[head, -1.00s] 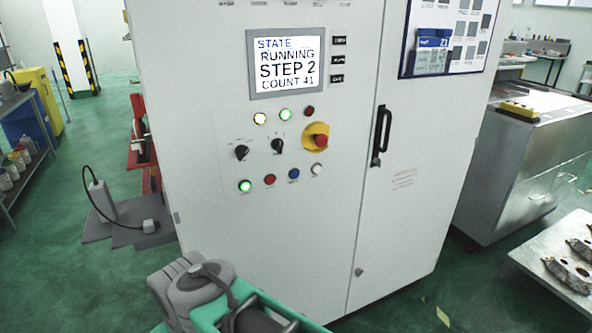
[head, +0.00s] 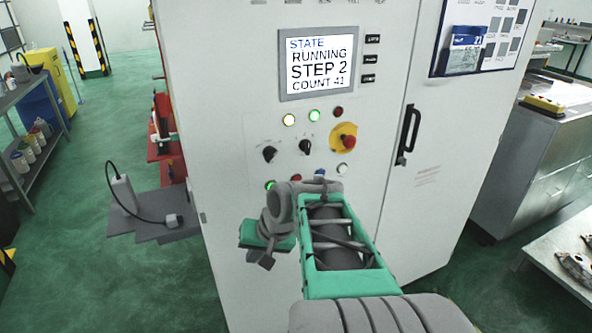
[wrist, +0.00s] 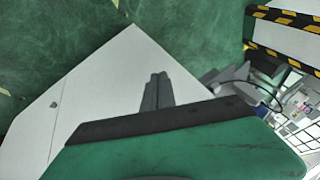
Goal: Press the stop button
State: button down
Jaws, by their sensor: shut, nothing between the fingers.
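The white control cabinet (head: 240,100) carries a bottom row of buttons. The red button (head: 296,178) there is partly hidden behind my arm. A lit green button (head: 270,185) is left of it, a blue button (head: 320,172) and a white button (head: 342,169) are right of it. A red mushroom button (head: 348,142) on a yellow plate sits above. Button labels are too small to read. My gripper (head: 266,263) is in front of the cabinet, below the button row. In the wrist view its fingers (wrist: 155,90) are shut and empty, against the white cabinet face.
The screen (head: 319,63) reads running, step 2, count 41. Two black knobs (head: 270,154) and several lamps sit above the buttons. A black door handle (head: 408,133) is to the right. A metal bench (head: 545,150) stands further right; green floor is open at left.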

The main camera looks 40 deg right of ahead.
jog(key=s+d+r+m+t+p, duration=0.1)
jog(key=d+r+m+t, duration=0.1)
jog(key=d, duration=0.7)
jog(key=s+d+r+m+t+p, duration=0.2)
jog(key=d+r+m, duration=0.3)
jog(key=d, duration=0.4)
jog(key=shift+m, duration=0.4)
jog(key=w+d, duration=0.2)
jog(key=w, duration=0.6)
jog(key=shift+w+d+p, duration=0.2)
jog(key=shift+d+p, duration=0.1)
jog(key=shift+r, duration=0.1)
jog(key=shift+w+d, duration=0.1)
jog(key=shift+w, duration=0.3)
